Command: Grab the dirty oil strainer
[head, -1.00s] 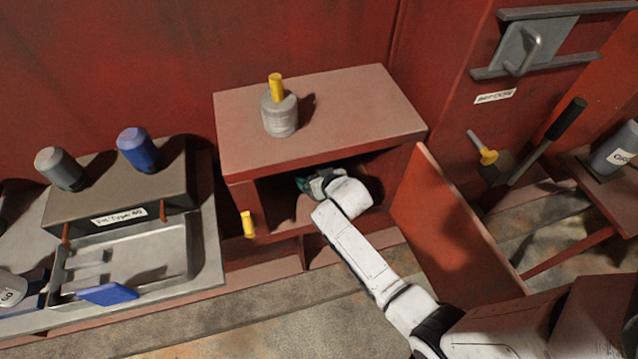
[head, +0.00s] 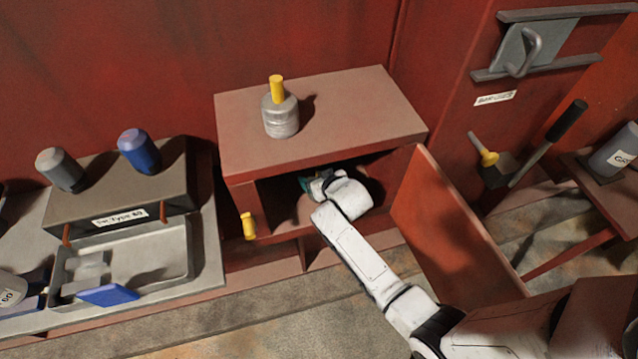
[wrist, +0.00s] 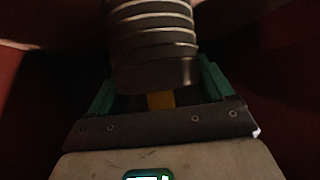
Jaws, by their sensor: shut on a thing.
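In the wrist view, a dark ribbed cylinder with pale bands (wrist: 153,45), which looks like the oil strainer, stands between the two green fingers of my gripper (wrist: 155,85). A yellow part (wrist: 160,100) shows below its near end. My gripper is shut on it. In the head view my arm reaches into the open red cabinet (head: 250,190), and only a bit of green of my gripper (head: 305,184) shows. The strainer is hidden there by my arm and the cabinet top. How dirty it is cannot be told in the dark.
The cabinet door (head: 450,230) stands open to the right of my arm. A grey canister with a yellow top (head: 281,115) stands on the cabinet. A metal tray (head: 180,250) with a blue-handled thing (head: 108,295) is at left. Cabinet walls and top closely surround my gripper.

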